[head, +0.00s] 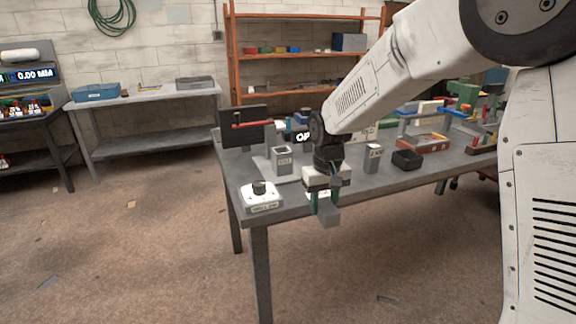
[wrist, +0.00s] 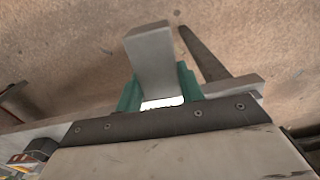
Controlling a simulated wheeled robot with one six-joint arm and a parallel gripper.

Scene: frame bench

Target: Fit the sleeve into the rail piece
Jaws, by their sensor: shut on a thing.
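My gripper (head: 324,200) points down at the front edge of the bench, with its teal fingers shut on a plain grey block (head: 328,216), which I take to be the sleeve. In the wrist view the block (wrist: 150,60) sticks out beyond the fingers (wrist: 158,88), with bare floor beyond it. An upright grey piece with a dark open top and a label (head: 283,160) stands on a pale plate left of my gripper; it may be the rail piece, but I cannot read the label. The held block is apart from it.
A white device with a black knob (head: 261,197) sits at the bench's front left corner. A smaller labelled grey post (head: 373,158) and a black open box (head: 407,160) stand to the right. A dark panel with a red bar (head: 243,130) stands behind. Part of the bench top (head: 350,185) is bare.

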